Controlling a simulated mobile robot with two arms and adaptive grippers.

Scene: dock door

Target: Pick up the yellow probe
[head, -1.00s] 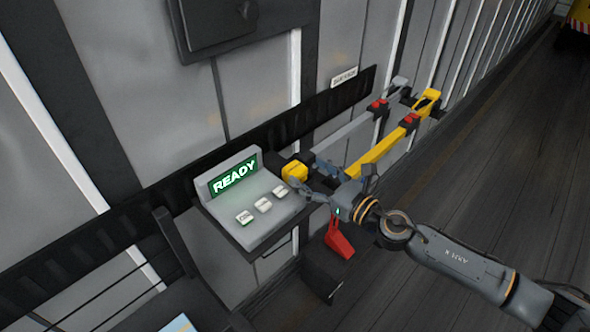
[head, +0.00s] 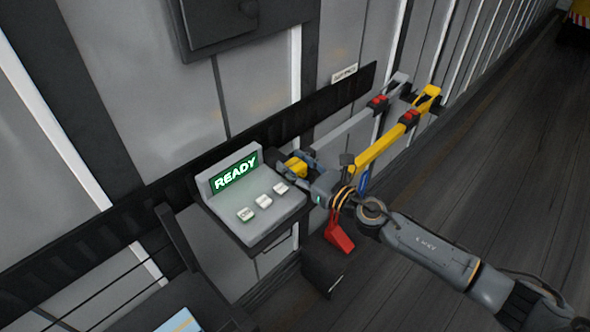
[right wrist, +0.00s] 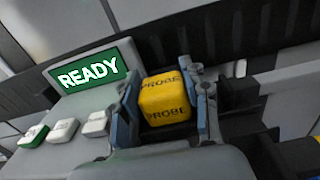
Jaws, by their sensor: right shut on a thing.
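The yellow probe (right wrist: 165,97) is a small block with "PROBE" lettered in black. In the right wrist view it sits between the two fingers of my right gripper (right wrist: 166,108), one finger on each side. In the head view the probe (head: 297,167) shows beside the console's right edge, partly covered by my right gripper (head: 299,166). My right gripper is shut on the probe. Whether the probe still rests on its dark holder is hard to tell. My left gripper is not in the frames.
A grey console (head: 228,216) with a green READY screen (head: 236,172) and white buttons stands just left of the probe. A yellow bar (head: 378,150) and a grey bar (head: 345,130) with red clips run along the wall. A red piece (head: 340,234) hangs below my arm.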

